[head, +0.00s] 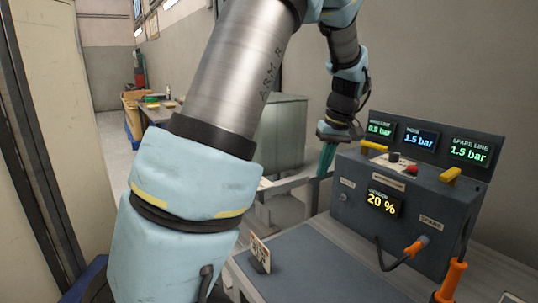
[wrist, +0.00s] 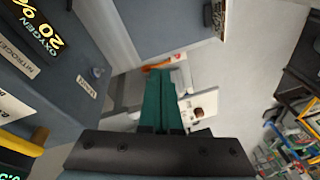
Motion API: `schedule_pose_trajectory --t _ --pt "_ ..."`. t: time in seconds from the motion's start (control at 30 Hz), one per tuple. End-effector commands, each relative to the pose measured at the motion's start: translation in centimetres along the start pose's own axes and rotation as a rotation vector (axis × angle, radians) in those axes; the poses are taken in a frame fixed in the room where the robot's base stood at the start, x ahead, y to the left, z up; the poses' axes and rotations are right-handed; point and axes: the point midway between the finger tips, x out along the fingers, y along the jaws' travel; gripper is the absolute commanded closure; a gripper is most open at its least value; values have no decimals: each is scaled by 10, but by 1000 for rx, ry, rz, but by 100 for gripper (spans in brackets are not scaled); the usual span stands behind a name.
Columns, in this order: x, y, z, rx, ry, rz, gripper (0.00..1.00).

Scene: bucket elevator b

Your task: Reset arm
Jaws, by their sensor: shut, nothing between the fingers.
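My gripper (head: 323,172) is at the end of my raised arm, pointing down, left of the grey control box (head: 385,205). Its teal fingers are shut with nothing between them, and they also show shut in the wrist view (wrist: 158,72). The fingers look apart from the box. My large arm links cover much of the middle of the head view.
The box has lit displays, yellow handles and an orange-handled plug (head: 416,246) on a cable. A blue-grey bench top (head: 310,265) holds a small card (head: 260,252). A grey-green cabinet (head: 283,135) stands behind. The wrist view shows open floor (wrist: 245,75) and clutter at right.

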Motion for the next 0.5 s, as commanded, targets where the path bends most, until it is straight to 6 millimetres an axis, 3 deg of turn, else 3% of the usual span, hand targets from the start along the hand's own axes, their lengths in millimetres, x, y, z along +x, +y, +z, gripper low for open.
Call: schedule_pose_trajectory --t 0.03,0.2,0.4,0.5 --pt "11 -30 2 12 -26 22 100" --pt "43 -110 26 101 -61 103 100" --pt "69 -182 73 194 -42 170 100" --pt "77 -205 94 230 -26 182 100"
